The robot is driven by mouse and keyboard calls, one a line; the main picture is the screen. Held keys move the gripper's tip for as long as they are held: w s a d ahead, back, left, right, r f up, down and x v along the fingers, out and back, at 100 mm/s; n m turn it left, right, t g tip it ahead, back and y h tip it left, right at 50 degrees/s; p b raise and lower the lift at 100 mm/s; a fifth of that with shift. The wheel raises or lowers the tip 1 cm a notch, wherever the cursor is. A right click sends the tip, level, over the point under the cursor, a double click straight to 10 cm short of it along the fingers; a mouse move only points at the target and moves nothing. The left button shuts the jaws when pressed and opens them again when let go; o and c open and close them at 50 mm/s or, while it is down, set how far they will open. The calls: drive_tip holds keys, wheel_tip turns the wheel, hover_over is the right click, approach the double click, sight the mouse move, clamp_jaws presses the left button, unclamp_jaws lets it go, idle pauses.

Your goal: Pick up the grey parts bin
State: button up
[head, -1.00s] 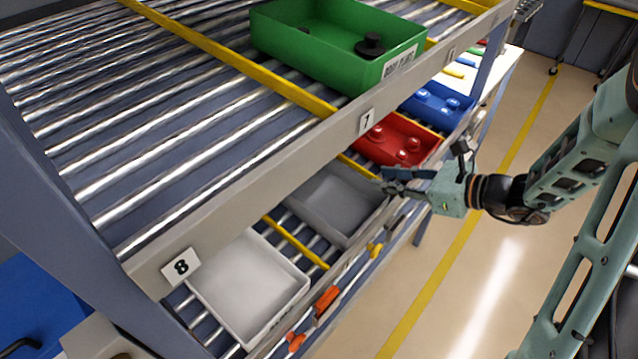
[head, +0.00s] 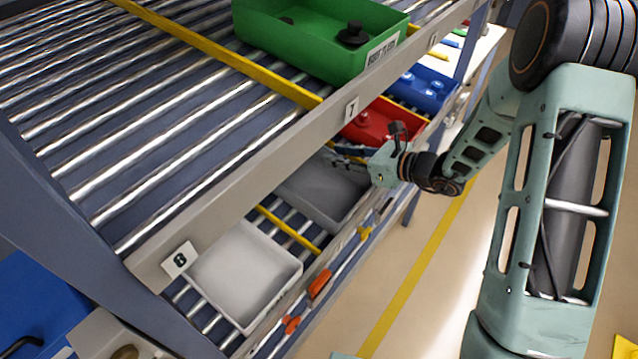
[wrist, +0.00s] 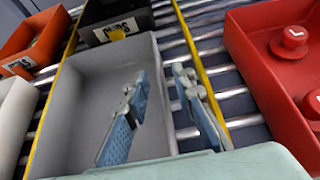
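The grey parts bin (head: 312,195) sits empty on the lower roller shelf, partly under the upper shelf's front rail. In the wrist view the grey bin (wrist: 85,90) fills the middle left. My gripper (head: 345,156) is at the bin's far right side in the head view. In the wrist view my gripper (wrist: 160,77) is open. Its left finger is over the bin's inside and its right finger is outside the right wall, above the rollers. The wall appears between the fingers; I cannot tell how far down they reach or whether they touch it.
A red bin (head: 375,125) with round-topped parts stands to the right, past a yellow divider (wrist: 203,75). A whiter bin (head: 245,275) stands to the left. A black bin (wrist: 115,22) is behind the grey one. The upper shelf rail (head: 290,160) overhangs.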

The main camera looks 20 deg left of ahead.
drive_tip(key=shift+w+a, duration=0.1)
drive_tip(key=shift+a, duration=0.05)
clamp_jaws()
drive_tip(key=shift+r, duration=0.1)
idle(0.3)
